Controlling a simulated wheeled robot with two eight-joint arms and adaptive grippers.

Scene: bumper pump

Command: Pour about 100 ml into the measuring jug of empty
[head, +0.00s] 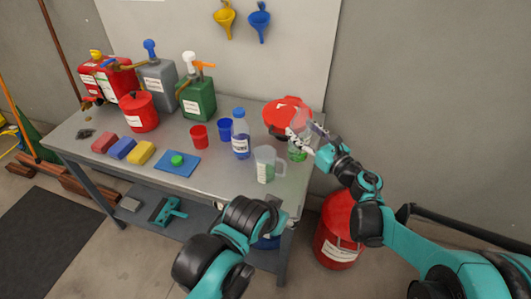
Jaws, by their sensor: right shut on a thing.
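The measuring jug (265,166) is clear with a handle on its right and markings on its side. It stands upright near the front right of the metal bench, with some pale green showing low in it. My right gripper (307,139) is shut on a clear container (298,153) with green liquid low in it, just right of and behind the jug. The gripper partly covers this container, and I cannot tell whether its base touches the bench. My left arm comes up at the bottom of the view, but its fingers do not show.
A blue bottle (240,134), red cup (199,137) and blue cup (225,127) stand left of the jug. A red round object (287,113) is behind my right gripper. Pump canisters, including a green one (198,98), stand at the back left. A red drum (335,230) is below right.

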